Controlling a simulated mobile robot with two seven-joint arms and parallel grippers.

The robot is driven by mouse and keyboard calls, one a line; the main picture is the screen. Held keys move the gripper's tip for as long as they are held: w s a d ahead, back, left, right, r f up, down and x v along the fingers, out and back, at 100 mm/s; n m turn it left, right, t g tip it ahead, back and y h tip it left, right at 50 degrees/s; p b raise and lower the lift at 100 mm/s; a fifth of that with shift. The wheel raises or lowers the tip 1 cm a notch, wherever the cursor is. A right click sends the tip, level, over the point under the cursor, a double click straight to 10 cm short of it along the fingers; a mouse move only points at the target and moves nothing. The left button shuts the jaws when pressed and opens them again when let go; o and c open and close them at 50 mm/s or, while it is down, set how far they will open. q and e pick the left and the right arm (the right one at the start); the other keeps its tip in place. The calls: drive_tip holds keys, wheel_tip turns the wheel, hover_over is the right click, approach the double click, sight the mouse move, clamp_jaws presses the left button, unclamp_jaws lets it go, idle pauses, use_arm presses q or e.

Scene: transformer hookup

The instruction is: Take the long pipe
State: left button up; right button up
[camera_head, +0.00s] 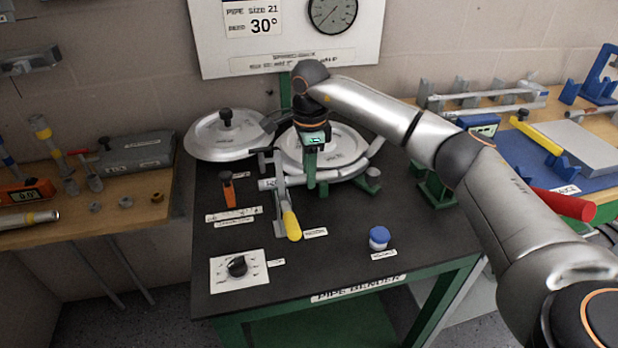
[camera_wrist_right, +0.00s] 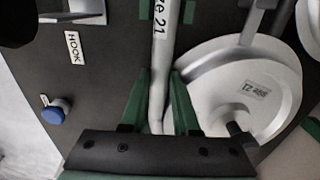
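A grey pipe (camera_head: 268,184) lies across the pipe bender beside its round former (camera_head: 335,143). The right wrist view shows this pipe (camera_wrist_right: 164,45) with a label ending in "21". My right gripper (camera_head: 312,180) points down over the bender, and its green fingers (camera_wrist_right: 160,88) stand on either side of the pipe. The fingers are very close to the pipe; I cannot tell whether they press on it. The gripper hides part of the pipe. My left gripper is not in view.
The bender table (camera_head: 340,265) carries a yellow-handled lever (camera_head: 290,222), a blue knob (camera_head: 379,238) and a dial plate (camera_head: 238,268). A round disc (camera_head: 222,140) lies at the back left. Side benches hold tools at left and a blue mat (camera_head: 528,168) at right.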

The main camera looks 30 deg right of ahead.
clamp_jaws()
drive_tip(key=shift+r, duration=0.15)
